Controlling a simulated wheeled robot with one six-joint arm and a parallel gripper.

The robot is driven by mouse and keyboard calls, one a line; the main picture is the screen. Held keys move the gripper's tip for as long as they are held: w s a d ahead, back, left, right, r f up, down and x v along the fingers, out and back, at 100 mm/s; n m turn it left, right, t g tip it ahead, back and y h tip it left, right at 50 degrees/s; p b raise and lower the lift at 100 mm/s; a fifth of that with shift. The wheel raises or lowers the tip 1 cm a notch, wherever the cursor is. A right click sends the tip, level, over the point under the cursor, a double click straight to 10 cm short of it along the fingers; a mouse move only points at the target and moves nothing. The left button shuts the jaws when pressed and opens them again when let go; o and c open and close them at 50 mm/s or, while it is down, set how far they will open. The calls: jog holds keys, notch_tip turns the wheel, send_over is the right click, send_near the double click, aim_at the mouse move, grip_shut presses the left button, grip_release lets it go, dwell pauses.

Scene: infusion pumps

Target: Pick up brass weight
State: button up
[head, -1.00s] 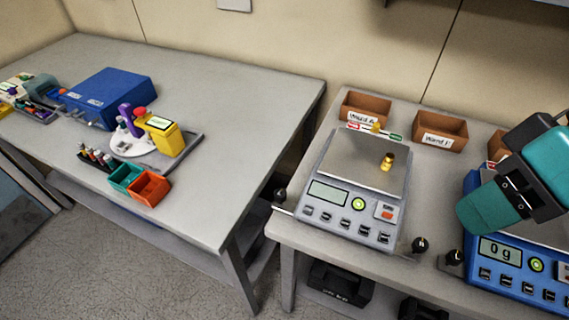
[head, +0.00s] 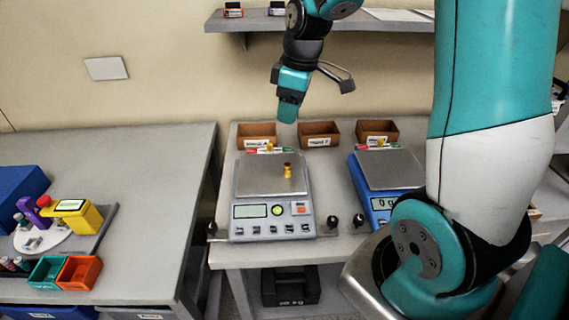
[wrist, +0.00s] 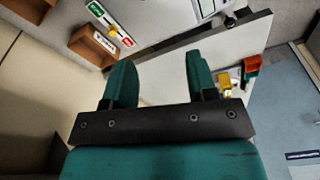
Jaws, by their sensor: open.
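The brass weight (head: 287,170) is a small gold cylinder with a knob. It stands upright on the metal pan of the grey scale (head: 262,228), right of the pan's middle, in the head view. My gripper (head: 288,108) is above and behind the scale, in the air, apart from the weight. In the wrist view my gripper (wrist: 160,80) shows two teal fingers spread apart with nothing between them. The brass weight is not visible in the wrist view.
A blue scale (head: 377,205) stands right of the grey one. Brown bins (head: 257,133) line the table's back edge, with a red-green level marker (head: 268,149) before them. A wall shelf (head: 230,22) hangs above. Another table (head: 175,170) with coloured boxes is at left.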

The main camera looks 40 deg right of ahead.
jog(key=d+f, duration=0.2)
jog(key=d, duration=0.1)
jog(key=p, duration=0.2)
send_over(288, 164)
jog(key=f, duration=0.9)
jog(key=shift+s+f, duration=0.2)
jog(key=shift+f, duration=0.2)
jog(key=shift+w+f+p, duration=0.15)
jog(key=shift+f+p, duration=1.1)
jog(key=shift+f, duration=1.75)
grip_shut()
